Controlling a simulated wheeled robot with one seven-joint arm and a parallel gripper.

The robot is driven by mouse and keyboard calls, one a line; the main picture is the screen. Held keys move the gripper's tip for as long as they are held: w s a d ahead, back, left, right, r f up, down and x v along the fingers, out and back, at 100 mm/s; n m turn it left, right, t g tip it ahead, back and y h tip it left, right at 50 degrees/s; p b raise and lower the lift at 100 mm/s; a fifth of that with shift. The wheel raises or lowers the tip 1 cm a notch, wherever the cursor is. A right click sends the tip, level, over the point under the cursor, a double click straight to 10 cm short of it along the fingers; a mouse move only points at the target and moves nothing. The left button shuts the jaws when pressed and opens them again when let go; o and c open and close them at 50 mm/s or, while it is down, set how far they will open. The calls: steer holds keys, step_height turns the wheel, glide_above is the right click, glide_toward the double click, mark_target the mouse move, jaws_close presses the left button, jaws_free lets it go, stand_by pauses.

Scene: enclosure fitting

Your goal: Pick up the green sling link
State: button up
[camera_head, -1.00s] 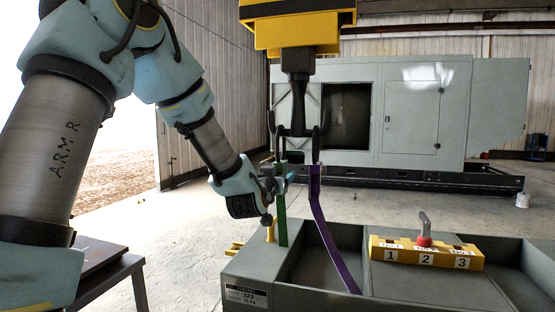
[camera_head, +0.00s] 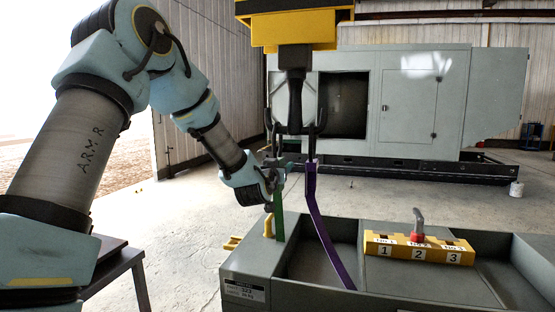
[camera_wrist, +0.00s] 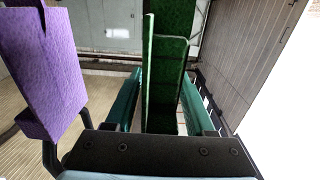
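The green sling link (camera_head: 279,213) is a flat upright strip below the left hook of a dark lifting beam; its lower end reaches the grey tray. In the wrist view the green link (camera_wrist: 162,95) stands between my two teal fingers. My gripper (camera_head: 274,174) is at the link's upper part, coming from the left. Narrow gaps show between the link and the fingers in the wrist view (camera_wrist: 162,98), so it looks open around the link. The exact contact at the fingertips is hard to see.
A purple link (camera_head: 318,215) hangs from the right hook, close beside; it looms at left in the wrist view (camera_wrist: 45,65). The dark hook beam (camera_head: 294,120) is above. A yellow block (camera_head: 418,248) numbered 1 to 3 sits on the grey tray (camera_head: 385,288). A yellow post (camera_head: 268,226) stands nearby.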

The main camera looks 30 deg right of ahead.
jaws_close()
steer(key=shift+r, duration=0.1)
stand_by(0.6)
